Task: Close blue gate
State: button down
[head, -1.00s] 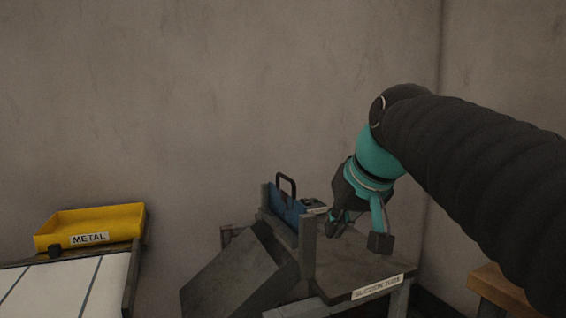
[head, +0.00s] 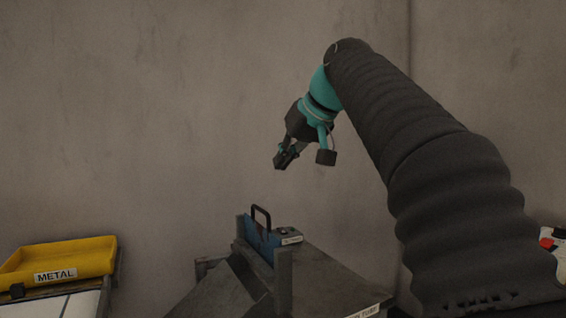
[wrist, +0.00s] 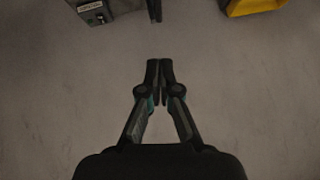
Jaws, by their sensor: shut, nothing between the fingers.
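The blue gate (head: 261,240) with its dark loop handle (head: 261,213) stands upright between dark posts, at the top of a grey chute, in the head view. My gripper (head: 279,165) is in the air above the gate and a little to its right, apart from it. Its fingers are shut with nothing between them, as the wrist view (wrist: 160,65) also shows. The gate's lower edge is hidden by the near post and chute side. I cannot pick out the gate in the wrist view.
A grey chute (head: 222,292) slopes down left of the gate, and a dark table top (head: 335,283) lies to its right. A yellow tray (head: 75,258) labelled METAL stands at the far left. A plain wall is behind; the air around my gripper is free.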

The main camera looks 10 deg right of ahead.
jog(key=w+a+f+b, duration=0.1)
jog(key=w+a+f, duration=0.2)
jog(key=f, duration=0.6)
jog(key=shift+w+a, duration=0.15)
jog(key=shift+w, duration=0.4)
